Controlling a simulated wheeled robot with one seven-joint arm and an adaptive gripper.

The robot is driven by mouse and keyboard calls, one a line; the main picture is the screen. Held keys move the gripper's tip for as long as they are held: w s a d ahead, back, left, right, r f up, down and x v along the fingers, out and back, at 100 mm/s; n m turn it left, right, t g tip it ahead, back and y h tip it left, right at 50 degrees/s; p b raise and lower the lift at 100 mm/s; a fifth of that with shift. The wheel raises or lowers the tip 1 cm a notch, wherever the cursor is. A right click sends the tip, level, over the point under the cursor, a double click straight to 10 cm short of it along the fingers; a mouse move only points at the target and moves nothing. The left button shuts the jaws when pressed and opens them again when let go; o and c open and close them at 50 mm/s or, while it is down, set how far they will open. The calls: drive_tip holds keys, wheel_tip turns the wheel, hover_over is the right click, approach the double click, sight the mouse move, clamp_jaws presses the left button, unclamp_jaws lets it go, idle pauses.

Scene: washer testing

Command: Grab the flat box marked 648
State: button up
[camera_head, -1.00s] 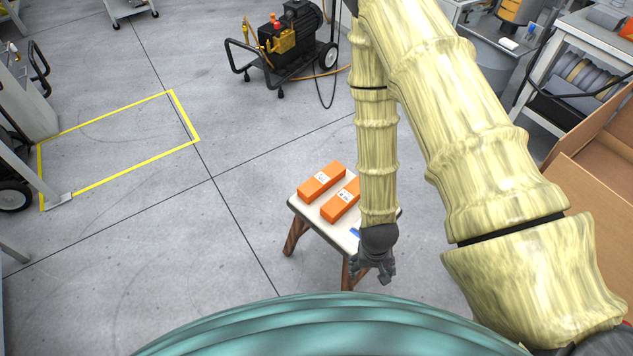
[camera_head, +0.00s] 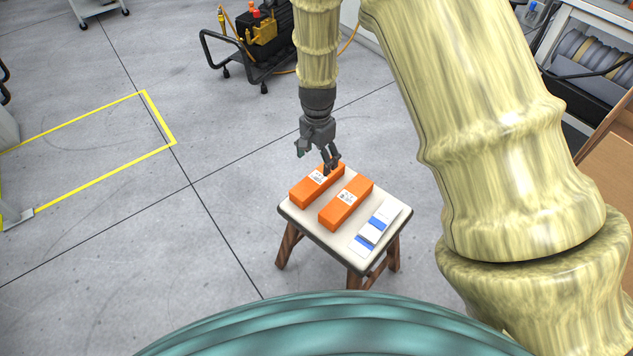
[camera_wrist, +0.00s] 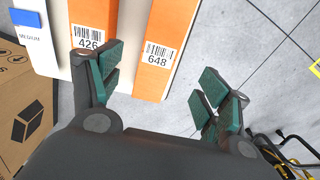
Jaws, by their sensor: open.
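The flat orange box marked 648 (camera_head: 304,191) lies on a small stool, the left one of two orange boxes in the head view. In the wrist view its end, with the 648 label (camera_wrist: 170,22), points toward my gripper. My gripper (camera_head: 318,160) is open and empty at the far end of this box, and one finger overlaps the box in the head view. In the wrist view the fingers (camera_wrist: 158,82) are spread, with the box end beyond and between them. I cannot tell the exact height gap.
A similar orange box marked 426 (camera_head: 345,208) lies beside it; its label shows close to the left finger in the wrist view (camera_wrist: 93,14). White-and-blue boxes (camera_head: 378,228) lie at the right of the stool (camera_head: 330,242). A cardboard box (camera_wrist: 22,125) is at the wrist view's left.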

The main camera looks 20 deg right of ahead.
sight(318, 177)
wheel_tip(318, 177, down, 10)
drive_tip(key=shift+d+r+b, duration=0.1)
drive_tip(key=shift+r+b, duration=0.1)
drive_tip(key=shift+b, duration=0.6)
drive_tip(key=c, duration=1.3)
drive_tip(key=shift+r, duration=0.1)
